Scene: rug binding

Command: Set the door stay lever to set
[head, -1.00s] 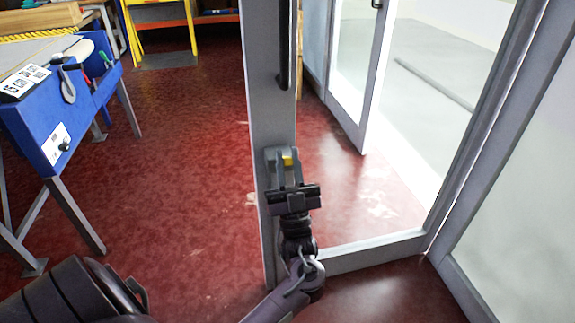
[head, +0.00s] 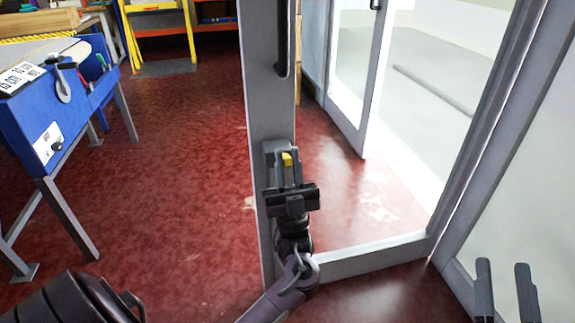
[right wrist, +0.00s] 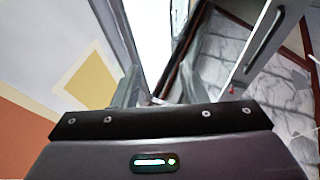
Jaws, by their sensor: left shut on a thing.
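The door stay lever (head: 287,159) shows a yellow part in a grey housing low on the edge of the grey door frame (head: 267,110). My left gripper (head: 290,178) is at the lever and shut on it, with its fingers upright over the housing. The fingers hide part of the lever, and I cannot read any set mark. My right gripper (head: 506,275) is at the lower right of the head view, fingers apart and empty. Its fingers also show in the right wrist view (right wrist: 160,92), open with nothing between them.
A blue workbench (head: 35,125) on grey legs stands at the left. A second glass door (head: 350,70) stands open behind the frame. A glass panel (head: 515,170) is at the right, near my right gripper. The red floor between bench and door is clear.

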